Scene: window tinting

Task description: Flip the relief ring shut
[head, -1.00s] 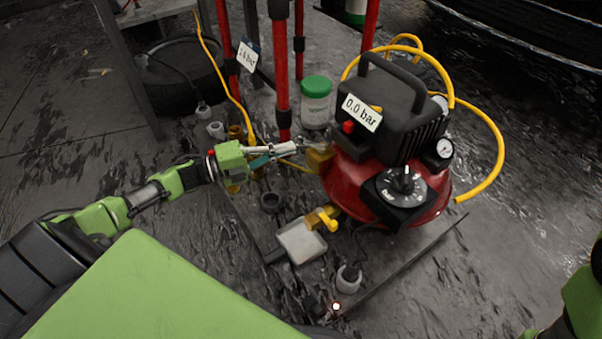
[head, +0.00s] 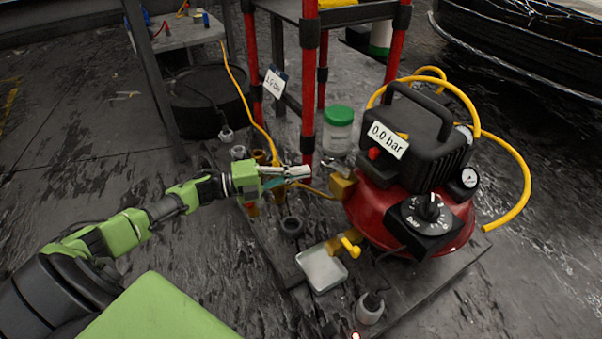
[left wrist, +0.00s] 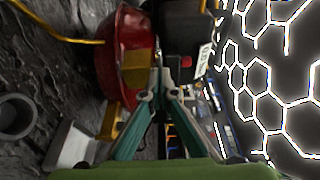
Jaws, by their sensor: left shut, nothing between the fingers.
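The red compressor (head: 385,215) stands on a dark board, with a brass block (head: 342,187) on the left of its tank. I cannot make out a separate relief ring on or beside that block. My left gripper (head: 308,172) is shut and empty, pointing at the block with a small gap in the head view. In the left wrist view the closed fingertips (left wrist: 166,68) overlap the area beside the brass block (left wrist: 138,70) and the red tank (left wrist: 118,45). My right gripper is not in view.
A yellow-handled drain valve (head: 350,246) sits low on the tank above a pale tray (head: 321,269). A green-lidded jar (head: 338,130) and red posts (head: 308,90) stand behind.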

